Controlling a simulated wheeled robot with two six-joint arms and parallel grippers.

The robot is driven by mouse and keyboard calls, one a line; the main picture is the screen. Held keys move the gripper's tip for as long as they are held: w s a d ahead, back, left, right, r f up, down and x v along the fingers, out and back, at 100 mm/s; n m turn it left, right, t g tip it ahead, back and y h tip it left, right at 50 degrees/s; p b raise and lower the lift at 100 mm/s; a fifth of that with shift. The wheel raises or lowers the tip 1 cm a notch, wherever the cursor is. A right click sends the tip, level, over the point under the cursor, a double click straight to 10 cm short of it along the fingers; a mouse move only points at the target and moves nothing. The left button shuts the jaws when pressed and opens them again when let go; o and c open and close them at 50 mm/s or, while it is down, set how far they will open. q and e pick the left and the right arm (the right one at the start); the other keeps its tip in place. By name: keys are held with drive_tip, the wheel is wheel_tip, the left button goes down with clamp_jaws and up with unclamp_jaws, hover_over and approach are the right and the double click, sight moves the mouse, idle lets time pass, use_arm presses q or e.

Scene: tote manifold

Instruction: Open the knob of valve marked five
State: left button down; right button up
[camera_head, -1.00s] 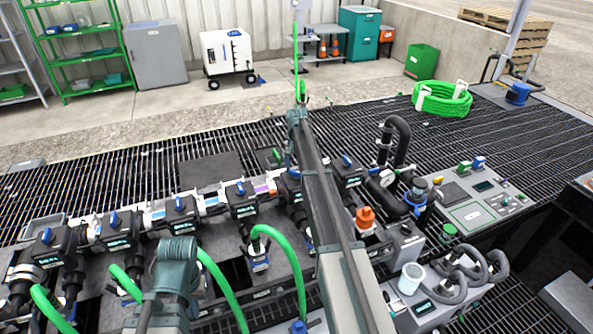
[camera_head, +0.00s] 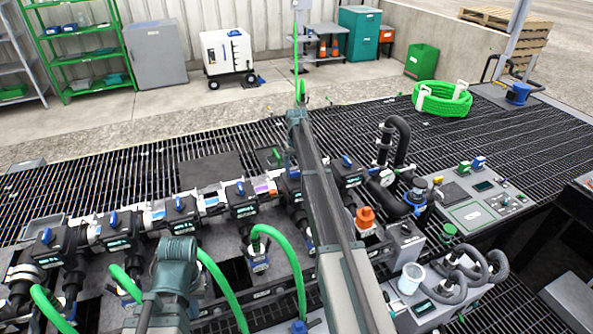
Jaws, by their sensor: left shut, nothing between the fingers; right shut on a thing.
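A row of black valve bodies with blue knobs runs along the manifold. Blue knobs show on the far-left valve (camera_head: 47,236), a valve left of centre (camera_head: 178,204), a centre valve (camera_head: 240,189) and a valve right of my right arm (camera_head: 347,161). Another valve (camera_head: 289,183) is mostly hidden behind my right arm. The number marks are too small to read, so I cannot tell which valve is five. My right arm crosses the row at the centre and my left arm stands in front of its left half. Neither gripper's fingers show.
Green hoses (camera_head: 285,245) arch up in front of the valves. An orange knob (camera_head: 365,216), a pressure gauge (camera_head: 387,178) and a control panel (camera_head: 474,207) are to the right. A green hose coil (camera_head: 442,100) lies on the grating. The grating behind the row is mostly clear.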

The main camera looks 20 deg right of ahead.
drive_tip(key=shift+n, duration=0.3)
idle(0.4)
drive_tip(key=o, duration=1.3)
drive_tip(key=shift+r, duration=0.1)
wheel_tip(320, 180, up, 14)
drive_tip(key=p, duration=1.3)
drive_tip(key=shift+f+p, duration=0.2)
drive_tip(key=shift+p, duration=0.2)
